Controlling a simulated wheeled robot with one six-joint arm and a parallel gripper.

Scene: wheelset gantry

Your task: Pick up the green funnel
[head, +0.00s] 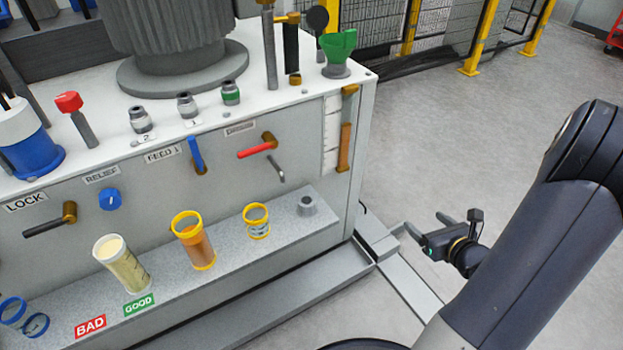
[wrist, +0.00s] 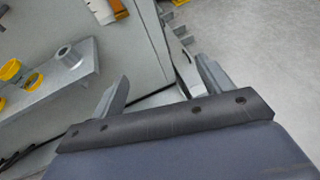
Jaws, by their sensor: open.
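The green funnel (head: 339,46) stands upright in a grey round holder (head: 337,70) on the top right corner of the white machine cabinet in the head view. My gripper (head: 442,219) is open and empty. It is low, to the right of the cabinet and well below the funnel, apart from it. In the wrist view my gripper (wrist: 160,82) shows two spread fingers with nothing between them. The funnel does not show in the wrist view.
Near the funnel stand a post with a brass clamp (head: 290,50) and a large grey cylinder (head: 165,25). A lower shelf (head: 180,275) on the cabinet holds a cream jar (head: 122,262), an orange jar (head: 194,240) and a yellow-rimmed cup (head: 257,221).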

